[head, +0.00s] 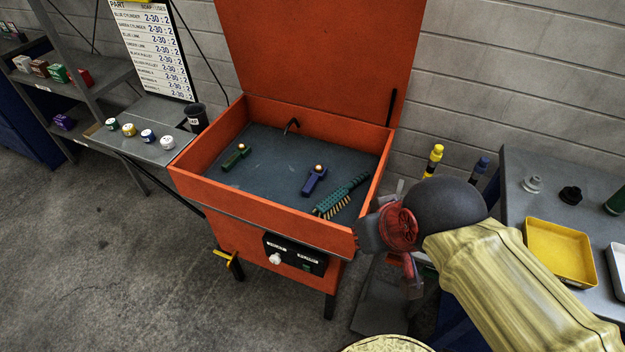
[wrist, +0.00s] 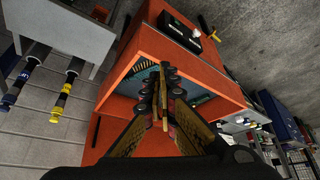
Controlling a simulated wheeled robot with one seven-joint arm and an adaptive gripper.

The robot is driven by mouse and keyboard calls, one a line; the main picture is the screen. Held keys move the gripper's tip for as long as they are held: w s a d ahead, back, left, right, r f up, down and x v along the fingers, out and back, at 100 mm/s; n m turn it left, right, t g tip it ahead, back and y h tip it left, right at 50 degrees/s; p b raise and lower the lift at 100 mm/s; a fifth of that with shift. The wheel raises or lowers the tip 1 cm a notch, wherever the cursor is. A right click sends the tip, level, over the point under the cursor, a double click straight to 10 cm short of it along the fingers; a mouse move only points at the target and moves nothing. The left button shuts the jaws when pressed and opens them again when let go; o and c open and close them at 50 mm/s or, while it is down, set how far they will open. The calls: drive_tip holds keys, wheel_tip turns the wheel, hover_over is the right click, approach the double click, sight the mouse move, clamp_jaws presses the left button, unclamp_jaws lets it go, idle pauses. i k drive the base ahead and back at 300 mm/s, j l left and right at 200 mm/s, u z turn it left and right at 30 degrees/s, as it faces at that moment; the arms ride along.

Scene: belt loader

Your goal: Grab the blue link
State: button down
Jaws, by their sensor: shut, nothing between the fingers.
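The blue link (head: 314,180) lies on the dark floor of the open orange washer bin (head: 262,215), right of its middle, with a tan round knob at its upper end. My gripper (wrist: 164,98) is shut and empty in the wrist view, in front of the orange bin. In the head view my wrist is at the bin's right front corner, outside the bin and apart from the link; the fingers are mostly hidden there. I cannot make out the blue link in the wrist view, where the fingers cover much of the bin.
A green brush (head: 341,196) lies right of the blue link, and a green link (head: 235,156) lies left. The raised orange lid (head: 320,50) is behind. A yellow tray (head: 559,250) sits on the right bench.

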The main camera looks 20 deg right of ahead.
sight(315, 177)
drive_tip(key=i+j, duration=0.3)
drive_tip(key=i+j+z, duration=0.35)
drive_tip(key=j, duration=0.25)
drive_tip(key=i+j+z, duration=0.2)
drive_tip(key=j, duration=0.15)
drive_tip(key=i+j+z, duration=0.15)
drive_tip(key=j, duration=0.2)
drive_tip(key=z, duration=1.65)
